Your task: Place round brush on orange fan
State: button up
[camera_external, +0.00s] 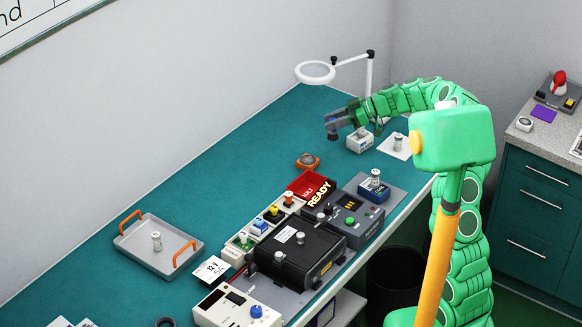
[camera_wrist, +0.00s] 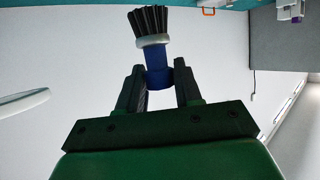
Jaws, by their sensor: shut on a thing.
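The round brush (camera_wrist: 151,28) has black bristles, a pale collar and a blue handle. My gripper (camera_wrist: 160,82) is shut on the blue handle, with the bristles pointing away from the fingers in the wrist view. In the external view my gripper (camera_external: 347,116) is above the far part of the teal bench, and the brush's dark bristles (camera_external: 332,135) hang below it. The orange fan (camera_external: 307,161) is a small orange-framed unit lying flat on the bench, lower left of the brush in the picture and apart from it.
A white box (camera_external: 360,141) stands just right of the brush. A ring magnifier lamp (camera_external: 315,72) rises behind. A red bin (camera_external: 311,186) and a black device (camera_external: 300,254) are nearer. A grey tray (camera_external: 140,259) with orange handles is at left. The bench left of the fan is clear.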

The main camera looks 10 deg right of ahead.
aim_at(331, 133)
jog(key=s, duration=0.1)
jog(key=s+a+f, duration=0.1)
jog(key=s, duration=0.2)
jog(key=shift+a+f, duration=0.3)
jog(key=shift+f, duration=0.1)
jog(key=w+a+f, duration=0.4)
jog(key=w+f, duration=0.5)
jog(key=w, duration=0.3)
jog(key=shift+w+a+f, duration=0.2)
jog(key=shift+w, duration=0.2)
jog(key=shift+f, duration=0.1)
jog(key=shift+w+f, duration=0.15)
jog(key=shift+f, duration=1.5)
jog(key=shift+f, duration=0.1)
